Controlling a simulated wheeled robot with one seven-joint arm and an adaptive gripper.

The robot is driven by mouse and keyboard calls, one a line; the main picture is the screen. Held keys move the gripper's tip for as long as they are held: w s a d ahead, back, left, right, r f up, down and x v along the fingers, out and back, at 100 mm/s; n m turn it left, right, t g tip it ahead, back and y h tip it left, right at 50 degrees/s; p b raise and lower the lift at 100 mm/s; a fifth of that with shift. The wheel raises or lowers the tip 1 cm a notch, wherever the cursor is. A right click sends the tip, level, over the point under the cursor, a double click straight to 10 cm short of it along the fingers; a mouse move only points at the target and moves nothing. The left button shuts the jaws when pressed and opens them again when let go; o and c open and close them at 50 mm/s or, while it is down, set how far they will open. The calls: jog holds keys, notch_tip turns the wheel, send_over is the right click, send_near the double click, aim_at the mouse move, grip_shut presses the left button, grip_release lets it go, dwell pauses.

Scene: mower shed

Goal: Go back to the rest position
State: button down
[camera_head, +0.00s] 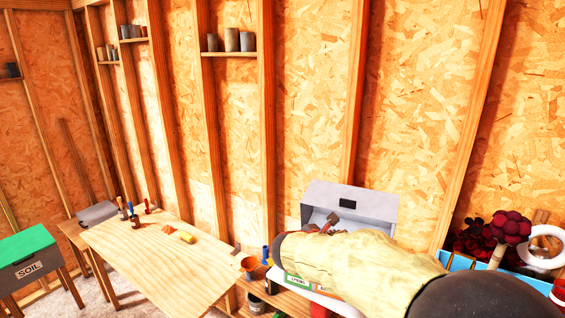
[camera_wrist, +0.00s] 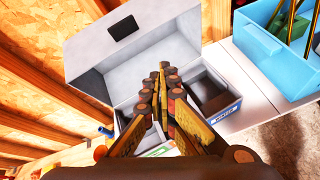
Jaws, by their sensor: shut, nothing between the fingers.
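My gripper (camera_wrist: 164,80) shows in the wrist view with its dark, wood-toned fingers together and nothing between them. It is in front of and over an open grey box (camera_wrist: 85,72) whose lid stands up at the back. In the head view my arm, in a tan sleeve, reaches from the lower right toward the same grey box (camera_head: 378,206). The gripper's tip (camera_head: 331,219) shows against the inside of the lid. My arm hides much of the box and what is below it.
A wooden table (camera_head: 160,265) with several small tools stands at the left. A green-lidded soil bin (camera_head: 30,262) is further left. An orange pot (camera_head: 250,264) stands left of my arm. A light blue container (camera_wrist: 268,40) stands right of the box. Dark red flowers (camera_head: 510,227) are at the right.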

jog(key=s+f+m+g+y+b, duration=0.1)
jog(key=s+f+m+y+b, duration=0.1)
jog(key=s+f+m+b, duration=0.6)
jog(key=s+f+m+g+y+b, duration=0.1)
jog(key=s+f+m+y+b, duration=0.2)
jog(key=s+f+m+b, duration=0.5)
jog(key=s+a+f+m+g+y+b, duration=0.1)
jog(key=s+f+m+b, duration=0.7)
jog(key=s, duration=1.4)
jog(key=shift+s+f+g+y+b, duration=0.3)
jog(key=shift+f+g+y+b, duration=0.4)
jog(key=shift+y, duration=0.4)
